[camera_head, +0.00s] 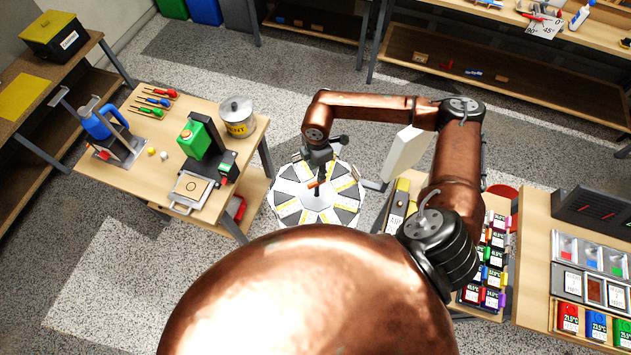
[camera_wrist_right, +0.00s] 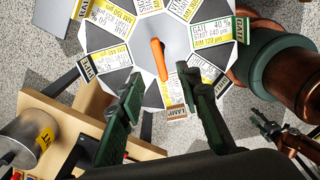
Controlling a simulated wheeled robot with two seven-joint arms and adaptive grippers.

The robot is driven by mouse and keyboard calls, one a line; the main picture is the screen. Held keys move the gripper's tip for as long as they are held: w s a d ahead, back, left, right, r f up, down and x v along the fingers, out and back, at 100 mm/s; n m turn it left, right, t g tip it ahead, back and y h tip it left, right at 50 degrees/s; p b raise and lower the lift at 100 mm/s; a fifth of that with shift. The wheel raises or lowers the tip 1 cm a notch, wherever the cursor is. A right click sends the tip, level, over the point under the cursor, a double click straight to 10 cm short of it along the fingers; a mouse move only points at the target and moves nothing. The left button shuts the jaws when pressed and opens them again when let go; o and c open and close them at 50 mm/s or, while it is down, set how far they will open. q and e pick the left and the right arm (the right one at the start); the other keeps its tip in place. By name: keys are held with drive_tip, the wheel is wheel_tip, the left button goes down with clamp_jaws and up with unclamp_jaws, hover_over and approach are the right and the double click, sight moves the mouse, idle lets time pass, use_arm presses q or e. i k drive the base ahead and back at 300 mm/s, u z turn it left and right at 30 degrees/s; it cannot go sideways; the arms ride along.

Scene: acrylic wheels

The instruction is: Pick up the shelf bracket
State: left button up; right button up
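I cannot pick out a shelf bracket for certain in either view. My right gripper (camera_head: 321,167) hangs over the round wheel (camera_head: 288,211) of black, white and yellow labelled segments in the head view. In the right wrist view its two dark green fingers (camera_wrist_right: 159,77) are spread apart with nothing between them. Beyond the fingertips, an orange handle (camera_wrist_right: 158,59) stands at the middle of the wheel (camera_wrist_right: 110,57); whether the gripper touches anything there is hidden in the head view.
A pale panel (camera_head: 403,152) stands right of the wheel. Trays (camera_head: 590,262) lie on the right bench. Speckled floor is open behind the wheel.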

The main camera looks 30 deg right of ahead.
sight(308, 217)
drive_tip(key=k, duration=2)
